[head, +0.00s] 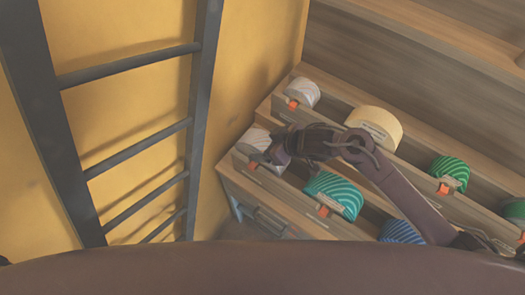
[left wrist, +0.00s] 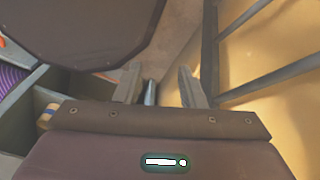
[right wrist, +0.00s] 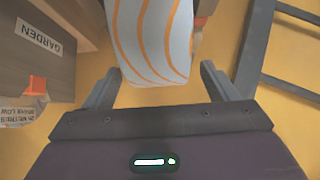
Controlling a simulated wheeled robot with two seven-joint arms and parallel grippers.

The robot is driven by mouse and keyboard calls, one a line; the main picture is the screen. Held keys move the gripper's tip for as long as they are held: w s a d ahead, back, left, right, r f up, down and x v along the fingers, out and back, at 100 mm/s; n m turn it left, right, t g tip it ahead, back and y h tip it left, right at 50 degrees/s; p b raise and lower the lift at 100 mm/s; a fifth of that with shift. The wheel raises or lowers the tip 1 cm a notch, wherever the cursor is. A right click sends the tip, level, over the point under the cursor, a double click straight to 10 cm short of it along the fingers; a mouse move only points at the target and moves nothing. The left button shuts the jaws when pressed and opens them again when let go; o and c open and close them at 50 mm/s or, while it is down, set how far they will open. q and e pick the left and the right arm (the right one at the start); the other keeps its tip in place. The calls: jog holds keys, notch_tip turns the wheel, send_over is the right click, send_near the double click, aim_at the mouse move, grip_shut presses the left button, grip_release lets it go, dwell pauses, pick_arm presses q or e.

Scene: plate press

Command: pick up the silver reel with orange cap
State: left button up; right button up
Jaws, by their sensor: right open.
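A silver-white reel (head: 256,139) lies in the front-left slot of the wooden rack, with an orange tab at the slot's front edge. My right gripper (head: 276,147) is right at this reel, over its right side. In the right wrist view, a pale silver reel with orange stripes (right wrist: 158,38) extends between the spread fingertips of the right gripper (right wrist: 158,82). The fingers are not closed on it, and its far end is out of frame. My left gripper (left wrist: 157,88) is open with no reel between its fingers; it does not show in the head view.
Another whitish reel (head: 303,92) lies behind. A cream reel (head: 374,125), a teal striped reel (head: 336,193), a green one (head: 450,171) and a blue one (head: 401,232) fill other slots. A dark ladder (head: 138,68) stands against the yellow wall at left.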

jog(key=x, duration=0.3)
jog(key=shift+w+a+p, duration=0.25)
jog(key=shift+w+p, duration=0.05)
jog(key=shift+p, duration=0.05)
jog(key=shift+a+f, duration=0.1)
jog(key=shift+f, duration=0.1)
pick_arm(q)
jog(key=shift+w+r, duration=0.7)
jog(key=shift+w, duration=0.15)
pick_arm(e)
jog(key=shift+c, duration=0.3)
jog(key=c, duration=1.7)
pick_arm(q)
jog(key=shift+s, duration=0.25)
pick_arm(e)
jog(key=shift+w+r, duration=0.15)
jog(key=shift+w, duration=0.05)
